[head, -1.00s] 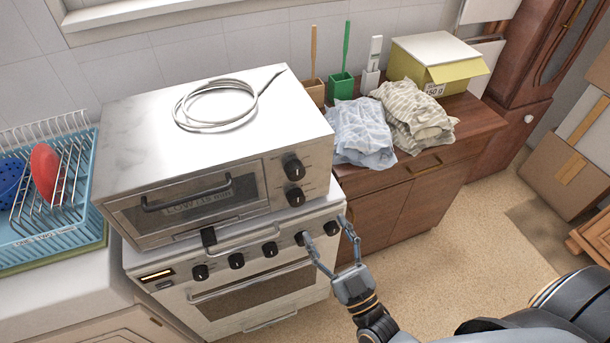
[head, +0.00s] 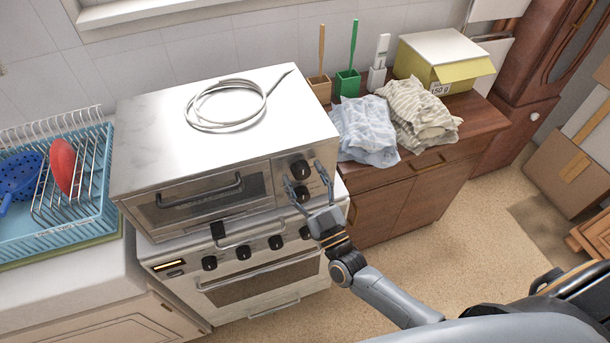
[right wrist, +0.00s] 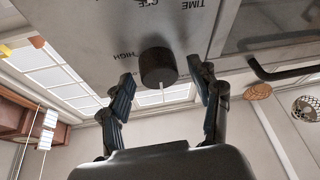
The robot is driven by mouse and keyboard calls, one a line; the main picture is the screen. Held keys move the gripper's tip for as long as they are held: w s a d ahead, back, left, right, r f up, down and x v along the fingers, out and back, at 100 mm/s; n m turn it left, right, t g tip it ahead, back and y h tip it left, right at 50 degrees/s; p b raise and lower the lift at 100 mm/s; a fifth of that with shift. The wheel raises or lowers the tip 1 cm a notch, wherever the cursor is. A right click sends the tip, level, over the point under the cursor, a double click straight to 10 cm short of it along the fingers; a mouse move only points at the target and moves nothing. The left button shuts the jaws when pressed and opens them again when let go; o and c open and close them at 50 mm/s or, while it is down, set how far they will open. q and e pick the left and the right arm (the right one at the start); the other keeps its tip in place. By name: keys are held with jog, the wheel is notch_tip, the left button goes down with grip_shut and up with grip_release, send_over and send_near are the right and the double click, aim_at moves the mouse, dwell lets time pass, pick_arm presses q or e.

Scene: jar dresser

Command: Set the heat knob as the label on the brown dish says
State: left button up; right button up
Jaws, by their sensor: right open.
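The brown dish cannot be made out; the toaster oven's window (head: 205,204) shows a blurred interior and no readable label now. The oven's right panel has two black knobs, an upper knob (head: 299,169) and a lower knob (head: 301,195). My right gripper (head: 305,174) is open in front of this panel, its fingers pointing up towards the knobs. In the right wrist view a black knob (right wrist: 158,66) lies between the spread fingers, with clear gaps either side. Its white line points down in the picture, and an upside-down HIGH is printed nearby. My left gripper is out of view.
The white stove (head: 262,278) below has its own row of black knobs. A coiled cable (head: 226,104) lies on the oven. A blue dish rack (head: 95,205) stands left. Folded cloths (head: 365,135) and a yellow box (head: 442,68) rest on the wooden cabinet at right.

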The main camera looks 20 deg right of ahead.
jog(key=c, duration=1.2)
jog(key=m+h+b, duration=0.1)
jog(key=m+h, duration=0.1)
jog(key=m, duration=0.2)
jog(key=m+h+b, duration=0.1)
jog(key=m+h, duration=0.1)
jog(key=m, duration=0.2)
jog(key=m+h, duration=0.2)
jog(key=m, duration=0.2)
jog(key=shift+a+h, duration=0.1)
jog(key=shift+h, duration=0.2)
jog(key=shift+r+m+g+h, duration=0.1)
jog(key=shift+m+g+h, duration=0.35)
jog(key=shift+m, duration=0.8)
jog(key=shift+m+g+h, duration=0.25)
jog(key=shift+m+h, duration=0.4)
jog(key=shift+m, duration=0.6)
